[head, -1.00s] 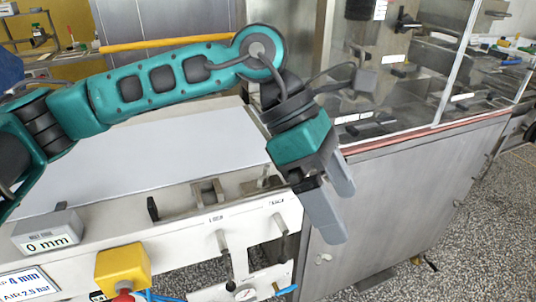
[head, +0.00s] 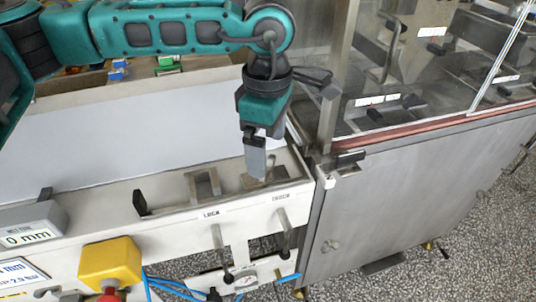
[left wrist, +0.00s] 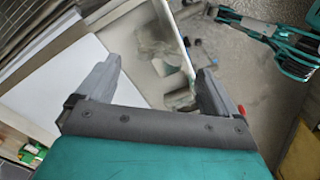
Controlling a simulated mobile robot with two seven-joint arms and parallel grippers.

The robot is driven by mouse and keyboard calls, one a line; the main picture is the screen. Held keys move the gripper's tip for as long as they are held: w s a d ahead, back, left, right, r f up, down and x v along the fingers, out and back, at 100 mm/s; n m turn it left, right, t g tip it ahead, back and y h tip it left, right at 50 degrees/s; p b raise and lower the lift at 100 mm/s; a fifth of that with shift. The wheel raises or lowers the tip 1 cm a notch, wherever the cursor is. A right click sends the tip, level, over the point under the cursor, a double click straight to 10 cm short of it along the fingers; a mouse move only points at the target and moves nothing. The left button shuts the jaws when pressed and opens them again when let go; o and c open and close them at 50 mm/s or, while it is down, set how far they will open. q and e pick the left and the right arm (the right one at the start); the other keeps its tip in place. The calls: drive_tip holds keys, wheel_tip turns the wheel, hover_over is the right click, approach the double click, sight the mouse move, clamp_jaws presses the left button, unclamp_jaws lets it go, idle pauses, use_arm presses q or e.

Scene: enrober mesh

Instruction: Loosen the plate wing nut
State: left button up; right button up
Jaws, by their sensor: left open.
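My left gripper (head: 257,168) points down over the right end of the white machine bed, close above a small metal bracket (head: 204,184) and fittings beside it. Its two fingers overlap in the head view. In the left wrist view the open jaws (left wrist: 155,90) stand wide apart, with blurred grey metal fittings (left wrist: 180,97) between and beyond them and nothing held. I cannot make out the plate wing nut for certain; the fingers cover part of that spot in the head view. My right gripper is not seen in the head view.
Two lever handles (head: 217,237) hang on the front panel under printed labels. A yellow box with a red button (head: 110,262) and a grey 0 mm display (head: 28,234) are at left. A steel cabinet (head: 400,195) with clear panels stands close at right.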

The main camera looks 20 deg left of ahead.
sight(268, 163)
use_arm(q)
drive_tip(key=shift+f, duration=1.8)
drive_tip(key=c, duration=1)
drive_tip(key=shift+c, duration=0.2)
